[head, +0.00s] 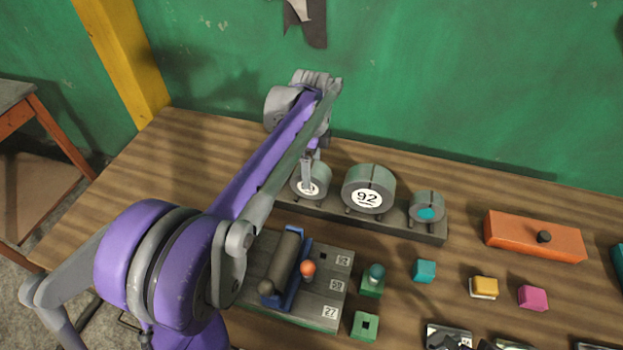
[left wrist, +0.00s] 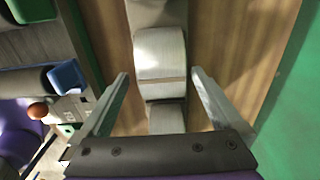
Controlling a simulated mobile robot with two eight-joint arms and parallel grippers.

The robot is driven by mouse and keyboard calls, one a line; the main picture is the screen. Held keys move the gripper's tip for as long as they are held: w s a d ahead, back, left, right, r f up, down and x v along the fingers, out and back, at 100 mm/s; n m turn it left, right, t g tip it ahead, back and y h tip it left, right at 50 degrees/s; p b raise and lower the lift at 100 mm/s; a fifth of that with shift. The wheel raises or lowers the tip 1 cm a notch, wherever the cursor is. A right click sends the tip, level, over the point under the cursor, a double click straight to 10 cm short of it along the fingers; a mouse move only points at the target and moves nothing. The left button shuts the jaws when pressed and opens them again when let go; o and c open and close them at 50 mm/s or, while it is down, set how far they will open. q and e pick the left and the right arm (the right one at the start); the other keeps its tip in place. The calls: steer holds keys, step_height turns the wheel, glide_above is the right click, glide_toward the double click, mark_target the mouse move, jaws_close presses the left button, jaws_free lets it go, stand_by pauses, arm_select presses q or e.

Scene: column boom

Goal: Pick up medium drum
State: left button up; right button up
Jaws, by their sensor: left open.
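The medium drum (head: 322,184) is a grey-green cylinder with a white round label. It sits at the left end of a dark rack, beside a larger drum marked 92 (head: 375,172) and a smaller drum with a teal label (head: 427,199). My left gripper (head: 309,160) points down over the medium drum, with a finger in front of its label. In the left wrist view, my left gripper (left wrist: 160,76) is open, one finger on each side of a pale drum (left wrist: 160,52). I cannot tell whether the fingers touch it. My right gripper is not in view.
The rack (head: 430,234) stands near the green wall. In front is a board (head: 322,310) with a blue holder and orange ball. An orange block (head: 535,237) and small coloured blocks, including a teal one (head: 424,271), lie to the right. The table's left side is clear.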

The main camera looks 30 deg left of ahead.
arm_select(q)
step_height(320, 180, down, 5)
steer(key=shift+a+r, duration=0.1)
steer(key=shift+a, duration=0.05)
jaws_close()
stand_by(0.5)
